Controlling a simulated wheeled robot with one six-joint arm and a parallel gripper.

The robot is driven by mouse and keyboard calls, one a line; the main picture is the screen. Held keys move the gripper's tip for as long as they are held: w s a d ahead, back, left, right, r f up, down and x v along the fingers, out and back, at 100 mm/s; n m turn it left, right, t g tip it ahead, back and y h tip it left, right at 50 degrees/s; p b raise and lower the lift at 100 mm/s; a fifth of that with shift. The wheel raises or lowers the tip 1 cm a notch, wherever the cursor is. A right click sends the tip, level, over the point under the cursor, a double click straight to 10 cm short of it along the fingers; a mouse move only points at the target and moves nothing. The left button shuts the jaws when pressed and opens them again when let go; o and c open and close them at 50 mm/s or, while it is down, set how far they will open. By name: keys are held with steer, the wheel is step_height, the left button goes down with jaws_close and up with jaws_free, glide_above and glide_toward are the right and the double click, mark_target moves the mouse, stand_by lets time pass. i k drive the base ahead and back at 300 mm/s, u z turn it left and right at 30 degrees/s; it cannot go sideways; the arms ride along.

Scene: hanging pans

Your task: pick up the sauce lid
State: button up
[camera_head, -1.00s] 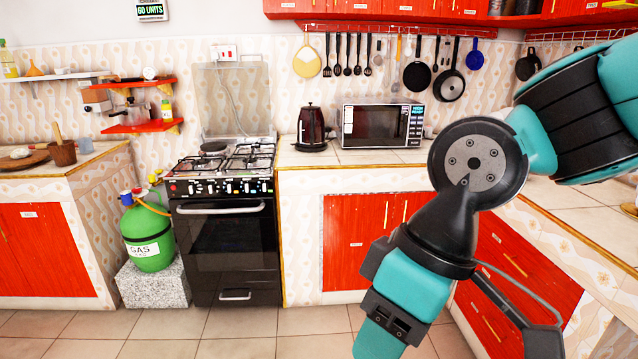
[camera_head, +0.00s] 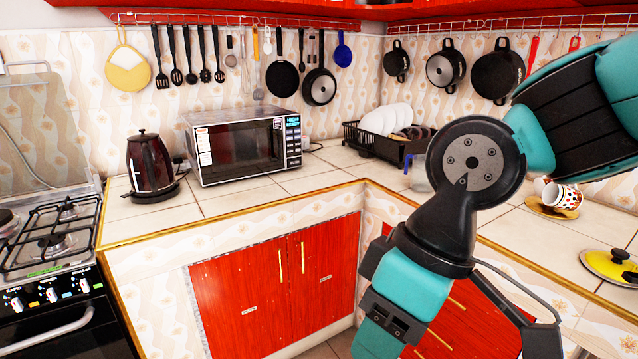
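A round yellow lid (camera_head: 601,263) with a black knob and a pale rim lies on the right counter, cut off by the right edge of the head view. It is the only loose lid I can make out. My arm crosses the right half of the view, and its wrist points down to the bottom edge. My gripper's fingertips are out of frame, so I cannot see what they do. My arm is to the left of the lid in the picture and apart from it.
A spotted cup (camera_head: 566,197) lies tipped on a saucer behind the lid. A dish rack (camera_head: 385,146) with plates, a microwave (camera_head: 243,146) and a kettle (camera_head: 150,165) stand along the back. Pans hang on the wall. The counter corner is mostly clear.

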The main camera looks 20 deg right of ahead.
mark_target(610, 266)
steer(key=z, duration=1)
steer(key=i, duration=0.9)
steer(key=z, duration=1.15)
steer(key=i, duration=0.25)
steer(key=z, duration=0.05)
